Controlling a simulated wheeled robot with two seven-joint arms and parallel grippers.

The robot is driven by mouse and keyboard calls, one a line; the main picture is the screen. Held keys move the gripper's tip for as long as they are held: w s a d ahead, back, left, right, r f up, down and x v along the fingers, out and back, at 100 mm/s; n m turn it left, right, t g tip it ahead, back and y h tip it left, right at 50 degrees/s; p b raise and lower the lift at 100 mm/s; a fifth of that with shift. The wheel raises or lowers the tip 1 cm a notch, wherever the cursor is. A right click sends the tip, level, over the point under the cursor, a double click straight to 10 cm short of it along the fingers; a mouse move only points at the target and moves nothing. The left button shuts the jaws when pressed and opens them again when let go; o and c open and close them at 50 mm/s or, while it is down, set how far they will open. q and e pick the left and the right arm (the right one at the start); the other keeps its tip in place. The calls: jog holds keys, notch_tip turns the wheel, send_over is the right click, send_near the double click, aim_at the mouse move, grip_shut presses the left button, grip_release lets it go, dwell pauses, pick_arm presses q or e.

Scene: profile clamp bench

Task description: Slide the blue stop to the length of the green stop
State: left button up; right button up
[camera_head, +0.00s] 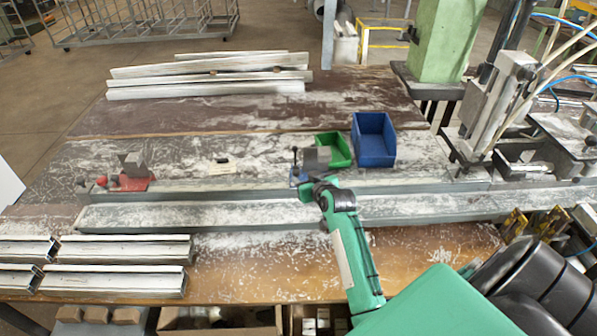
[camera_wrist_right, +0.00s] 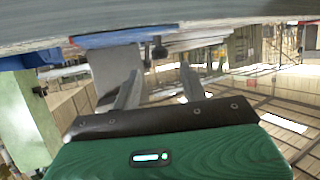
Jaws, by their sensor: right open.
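The blue stop (camera_head: 296,174) sits on the long grey rail near the middle of the bench, with a grey block (camera_head: 317,158) and a small dark knob standing up from it. My right gripper (camera_head: 318,186) is just in front of it and partly hides it. In the right wrist view the blue stop (camera_wrist_right: 108,39) shows at the top, its grey block left of the open, empty fingers (camera_wrist_right: 160,88). The dark knob (camera_wrist_right: 158,48) lies beyond the gap between the fingertips. I cannot make out a green stop. My left gripper is not in view.
A red stop (camera_head: 133,182) sits at the rail's left end. A green bin (camera_head: 343,160) and a blue bin (camera_head: 375,157) stand behind the rail. A clamp machine (camera_head: 495,105) stands at the right. Profiles (camera_head: 120,280) lie front left and back.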

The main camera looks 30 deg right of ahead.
aim_at(298, 173)
jog(key=shift+p+x, duration=0.5)
jog(key=shift+x, duration=2.3)
jog(key=shift+c, duration=0.2)
grip_shut()
